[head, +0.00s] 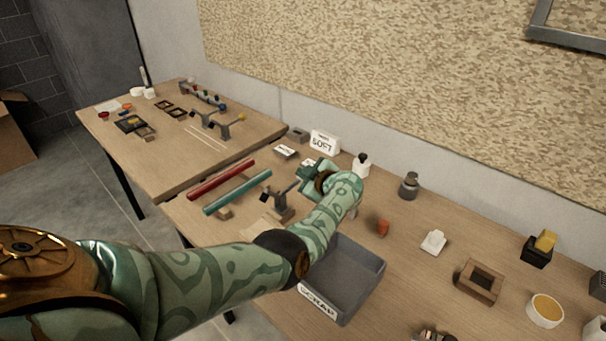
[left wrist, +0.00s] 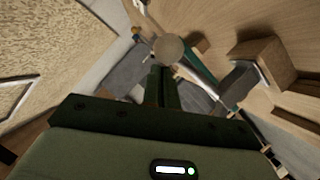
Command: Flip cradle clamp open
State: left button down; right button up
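A grey cradle clamp (head: 281,207) stands on the near table, with a dark block at its left end and an arm rising to the right toward my left gripper. My left gripper (head: 312,177) is just above and right of it, partly hidden by my own wrist. In the left wrist view the two dark fingers (left wrist: 162,88) are close together, with a round tan disc (left wrist: 170,49) just beyond their tips. I cannot tell whether they touch it. The clamp's lower parts are unclear there. My right gripper is not in view.
A red rod (head: 222,178) and a teal rod (head: 237,194) lie left of the clamp. A grey scrap bin (head: 371,293) stands in front of my forearm. A white sign (head: 324,142) and a small bottle (head: 362,165) stand behind. A second table (head: 165,146) holds similar clamps.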

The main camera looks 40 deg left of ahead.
pick_arm(q)
jog(key=s+d+r+p, duration=0.4)
jog(key=d+r+p, duration=0.3)
jog(key=d+p, duration=0.1)
jog(key=shift+s, duration=0.35)
dwell(0.4)
